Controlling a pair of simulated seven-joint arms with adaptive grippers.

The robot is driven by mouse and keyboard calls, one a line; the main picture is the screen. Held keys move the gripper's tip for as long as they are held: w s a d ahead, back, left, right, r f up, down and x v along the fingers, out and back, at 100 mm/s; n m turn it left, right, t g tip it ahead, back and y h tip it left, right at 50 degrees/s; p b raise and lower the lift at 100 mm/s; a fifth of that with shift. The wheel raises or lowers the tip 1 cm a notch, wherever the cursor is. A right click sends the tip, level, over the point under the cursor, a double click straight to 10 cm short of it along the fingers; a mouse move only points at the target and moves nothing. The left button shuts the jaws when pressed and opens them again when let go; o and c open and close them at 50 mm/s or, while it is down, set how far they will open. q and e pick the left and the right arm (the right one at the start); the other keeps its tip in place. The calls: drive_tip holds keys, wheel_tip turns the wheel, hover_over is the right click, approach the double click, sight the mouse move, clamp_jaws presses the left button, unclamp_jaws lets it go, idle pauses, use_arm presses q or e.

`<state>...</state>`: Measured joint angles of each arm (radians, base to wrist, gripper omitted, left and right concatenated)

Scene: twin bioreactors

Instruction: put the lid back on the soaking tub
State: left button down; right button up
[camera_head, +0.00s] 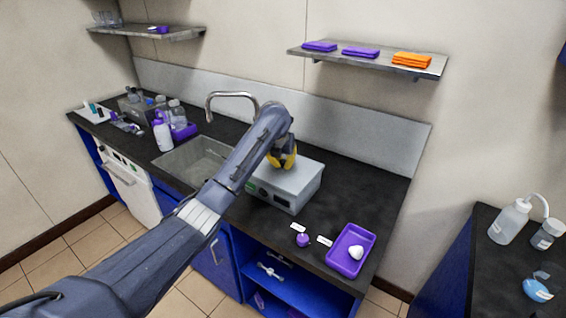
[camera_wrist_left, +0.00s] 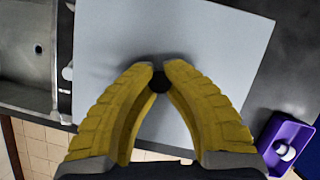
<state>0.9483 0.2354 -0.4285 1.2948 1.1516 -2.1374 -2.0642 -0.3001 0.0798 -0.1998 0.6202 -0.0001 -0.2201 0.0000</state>
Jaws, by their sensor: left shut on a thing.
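The soaking tub (camera_head: 268,196) is a grey metal box with a dark front panel, standing on the black counter right of the sink. Its flat light-grey lid (camera_head: 303,177) lies over its top in the head view; I cannot tell whether it is fully seated. My left gripper (camera_head: 283,162), with yellow fingers, comes down over the lid's middle. In the left wrist view the gripper (camera_wrist_left: 160,74) is shut on the small black knob (camera_wrist_left: 160,84) at the lid's centre (camera_wrist_left: 185,35). My right gripper is not in view.
The sink (camera_head: 190,160) with a curved tap (camera_head: 232,96) is left of the tub. A purple tray (camera_head: 337,262) with a white item is at the front right, beside a small purple object (camera_head: 302,240). Bottles (camera_head: 176,112) stand at the far left. A shelf (camera_head: 350,58) hangs above.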

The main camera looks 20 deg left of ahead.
use_arm(q)
drive_tip(key=c, duration=0.9)
unclamp_jaws()
drive_tip(key=shift+o, duration=0.2)
drive_tip(key=shift+r, duration=0.1)
drive_tip(key=shift+r, duration=3.4)
clamp_jaws()
